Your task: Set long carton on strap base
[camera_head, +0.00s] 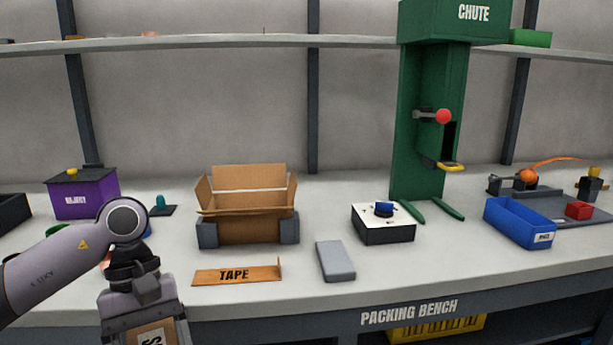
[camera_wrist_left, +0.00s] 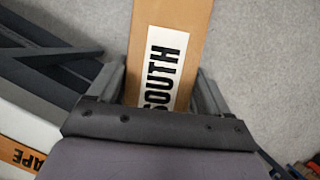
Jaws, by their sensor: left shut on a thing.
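The long carton is brown with a white label reading SOUTH. It shows in the left wrist view (camera_wrist_left: 192,18) and as a small part at the bottom of the head view (camera_head: 152,338). My left gripper (camera_wrist_left: 165,88) is shut on it, with one finger along each side. The hand hangs in front of the bench's left part, and the carton's lower end is out of the head view. What looks like the strap base (camera_head: 560,208) is a dark grey plate at the bench's right, with an orange strap arching above it. My right gripper is not in view.
An open cardboard box (camera_head: 245,225) stands between grey blocks on the bench (camera_head: 310,289). A red block (camera_head: 579,210) sits at right.

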